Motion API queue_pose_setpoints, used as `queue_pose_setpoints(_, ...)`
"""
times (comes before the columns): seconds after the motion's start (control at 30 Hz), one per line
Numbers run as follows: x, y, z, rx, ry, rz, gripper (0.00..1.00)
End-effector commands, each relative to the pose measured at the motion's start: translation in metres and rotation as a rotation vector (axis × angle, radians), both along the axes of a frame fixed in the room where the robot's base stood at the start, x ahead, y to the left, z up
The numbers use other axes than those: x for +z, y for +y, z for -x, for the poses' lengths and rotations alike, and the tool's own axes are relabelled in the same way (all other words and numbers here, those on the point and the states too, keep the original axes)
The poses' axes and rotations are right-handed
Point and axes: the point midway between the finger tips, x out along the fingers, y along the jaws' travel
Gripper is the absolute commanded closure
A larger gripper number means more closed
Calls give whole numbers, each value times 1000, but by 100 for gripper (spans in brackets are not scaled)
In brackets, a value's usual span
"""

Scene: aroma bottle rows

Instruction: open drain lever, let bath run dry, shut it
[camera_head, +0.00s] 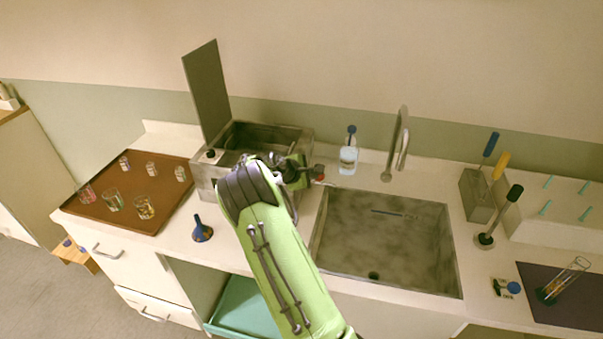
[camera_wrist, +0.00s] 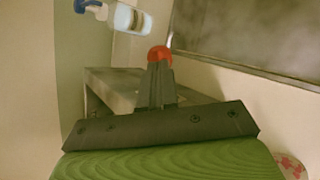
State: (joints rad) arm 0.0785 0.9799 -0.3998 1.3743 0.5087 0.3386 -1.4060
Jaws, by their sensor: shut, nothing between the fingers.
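The metal bath (camera_head: 270,130) stands left of the sink with its lid (camera_head: 207,90) raised; I cannot tell how much liquid is inside. The drain lever's red end (camera_head: 320,169) shows at the bath's right side, toward the sink. In the wrist view the red end (camera_wrist: 159,53) appears right at the tips of my gripper (camera_wrist: 157,72). The gripper is shut and empty; I cannot tell whether it touches the lever. In the head view my gripper (camera_head: 308,173) is beside the bath's right wall, and my arm hides the bath's front and most of the lever.
The empty-looking sink (camera_head: 385,240) with its faucet (camera_head: 402,145) lies to the right. A blue-topped bottle (camera_head: 348,155) stands behind the lever. A tool holder (camera_head: 478,195) is beyond the sink.

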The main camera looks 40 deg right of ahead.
Motion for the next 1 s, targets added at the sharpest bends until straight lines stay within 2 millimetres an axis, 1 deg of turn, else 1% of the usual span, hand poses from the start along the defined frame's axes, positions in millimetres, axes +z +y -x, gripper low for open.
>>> queue_pose_setpoints(0.13, -6, -6, -2, 1, 0, -2, 100)
queue_pose_setpoints(0.5, -6, -7, -1, 1, -4, -5, 100)
queue_pose_setpoints(1.0, -12, -10, 1, 0, -72, -58, 100)
